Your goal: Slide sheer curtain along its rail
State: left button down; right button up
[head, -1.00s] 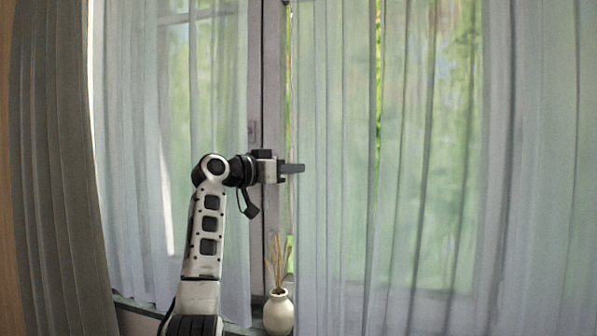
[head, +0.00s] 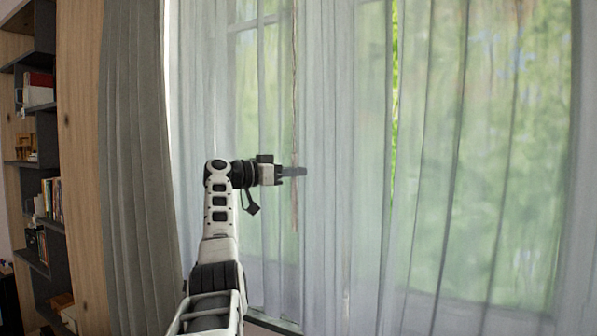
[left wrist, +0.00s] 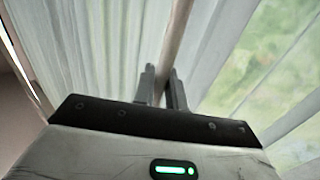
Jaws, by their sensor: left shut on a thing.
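The sheer curtain (head: 340,110) is pale, see-through and pleated, and it hangs across the window. A thin brownish draw rod (head: 294,60) hangs in front of it; it shows in the left wrist view as a slanting bar (left wrist: 178,32) rising from between the fingers. My left gripper (head: 297,171) is at the rod in front of the curtain. Its fingers (left wrist: 162,85) are shut on the rod. The rail is above the picture and out of sight. My right gripper is not in view.
A thick grey curtain (head: 135,150) hangs at the left beside a wooden panel (head: 82,130). A dark shelf (head: 45,130) with books stands farther left. Bright green shows through the window (head: 490,130) behind the sheer fabric.

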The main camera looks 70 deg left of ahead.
pick_arm(q)
jog(key=c, duration=1.7)
grip_release()
jog(key=shift+a, duration=0.1)
jog(key=shift+o, duration=0.9)
jog(key=shift+s+a+f, duration=0.1)
jog(key=shift+s+a, duration=0.05)
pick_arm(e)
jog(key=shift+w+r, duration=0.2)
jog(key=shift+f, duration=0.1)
pick_arm(q)
jog(key=s+d+b, duration=0.2)
jog(key=s+b, duration=0.5)
jog(key=s, duration=0.8)
jog(key=shift+s, duration=0.4)
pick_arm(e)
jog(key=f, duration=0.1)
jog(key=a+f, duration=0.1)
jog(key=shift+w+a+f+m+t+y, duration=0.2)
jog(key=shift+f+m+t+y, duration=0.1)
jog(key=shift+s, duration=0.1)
